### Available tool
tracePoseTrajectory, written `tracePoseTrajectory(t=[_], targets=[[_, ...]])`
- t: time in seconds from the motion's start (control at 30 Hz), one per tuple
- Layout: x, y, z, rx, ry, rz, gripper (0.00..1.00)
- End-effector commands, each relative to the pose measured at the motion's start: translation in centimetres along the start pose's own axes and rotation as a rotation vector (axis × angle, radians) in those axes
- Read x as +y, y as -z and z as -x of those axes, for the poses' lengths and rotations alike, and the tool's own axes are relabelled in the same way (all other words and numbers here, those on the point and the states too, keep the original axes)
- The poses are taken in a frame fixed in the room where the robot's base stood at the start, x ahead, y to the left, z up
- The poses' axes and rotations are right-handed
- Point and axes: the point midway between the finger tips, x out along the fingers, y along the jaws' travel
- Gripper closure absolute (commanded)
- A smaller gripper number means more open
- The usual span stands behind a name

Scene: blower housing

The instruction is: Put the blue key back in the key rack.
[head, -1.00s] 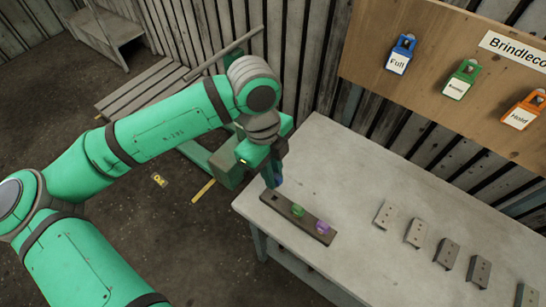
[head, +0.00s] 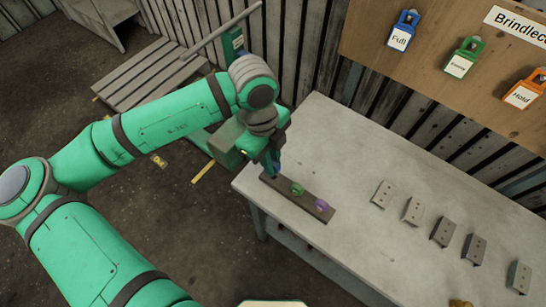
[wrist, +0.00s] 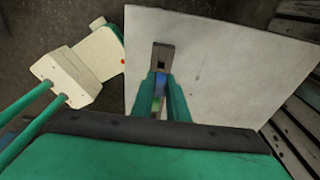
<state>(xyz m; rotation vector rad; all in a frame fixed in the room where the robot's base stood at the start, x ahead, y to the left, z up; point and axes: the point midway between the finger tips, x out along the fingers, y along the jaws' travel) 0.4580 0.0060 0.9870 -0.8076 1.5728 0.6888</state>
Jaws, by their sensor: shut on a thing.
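The key rack (head: 309,199) is a dark narrow bar on the grey table near its left corner. It holds a green key (head: 297,189) and a purple key (head: 321,205). My gripper (head: 275,163) is over the rack's far-left end, pointing down. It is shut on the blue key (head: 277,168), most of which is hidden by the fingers. In the wrist view the blue key (wrist: 159,88) shows between the fingers, and the rack's end (wrist: 161,50) with a dark square hole lies beyond them. I cannot tell whether the key touches the rack.
The table (head: 340,150) is clear around the rack. Several grey metal brackets (head: 412,211) stand along its right part. A wooden board (head: 430,70) behind carries blue, green and orange tagged locks. A slatted pallet (head: 150,90) lies on the floor at the left.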

Motion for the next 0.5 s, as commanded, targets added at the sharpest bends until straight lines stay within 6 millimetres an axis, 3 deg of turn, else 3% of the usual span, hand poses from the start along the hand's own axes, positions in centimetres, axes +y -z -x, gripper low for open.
tracePoseTrajectory(t=[0.5], targets=[[-0.1, -0.2, -2.6, 0.0, -0.001, -0.004, 1.0]])
